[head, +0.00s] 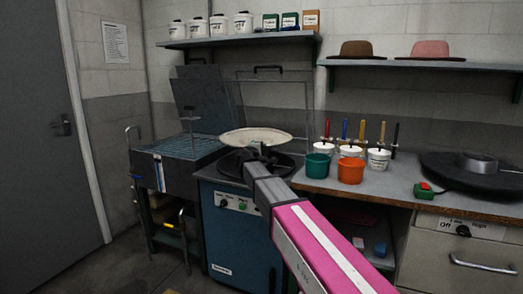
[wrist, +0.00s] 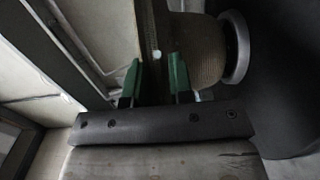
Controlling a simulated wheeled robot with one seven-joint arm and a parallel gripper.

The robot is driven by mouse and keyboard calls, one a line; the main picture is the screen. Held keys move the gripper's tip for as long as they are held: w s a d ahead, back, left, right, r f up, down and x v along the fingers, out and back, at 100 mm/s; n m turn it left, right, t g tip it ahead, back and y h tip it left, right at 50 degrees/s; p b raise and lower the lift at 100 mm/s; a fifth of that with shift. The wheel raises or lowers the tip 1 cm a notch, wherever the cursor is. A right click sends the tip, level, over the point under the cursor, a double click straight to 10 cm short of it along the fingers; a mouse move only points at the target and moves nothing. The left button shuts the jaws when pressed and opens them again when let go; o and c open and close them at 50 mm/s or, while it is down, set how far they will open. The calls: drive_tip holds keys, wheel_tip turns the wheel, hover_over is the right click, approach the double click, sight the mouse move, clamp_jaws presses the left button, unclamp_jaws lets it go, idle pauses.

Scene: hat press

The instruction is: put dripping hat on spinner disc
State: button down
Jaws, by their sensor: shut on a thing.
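The hat (head: 243,136) is a pale cream disc shape in the head view, its brim roughly level above the spinner. In the wrist view the hat (wrist: 196,42) looks tan and woven, with its brim between my green fingertips and its crown to the right. My gripper (wrist: 160,78) is shut on the brim; in the head view it (head: 258,152) is at the hat's near edge. The dark spinner disc (head: 286,166) lies under the hat on the blue cabinet. A grey ring (wrist: 236,48) shows beside the crown. Whether the hat touches the disc, I cannot tell. No drips are visible.
A clear guard with a black handle (head: 268,69) stands raised behind the spinner. Green (head: 317,167) and orange (head: 350,171) cups stand close on the right-hand bench. Shelves hang above.

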drive_tip(key=shift+f, duration=0.45)
idle(0.3)
drive_tip(key=c, duration=0.9)
unclamp_jaws()
drive_tip(key=shift+s, duration=0.1)
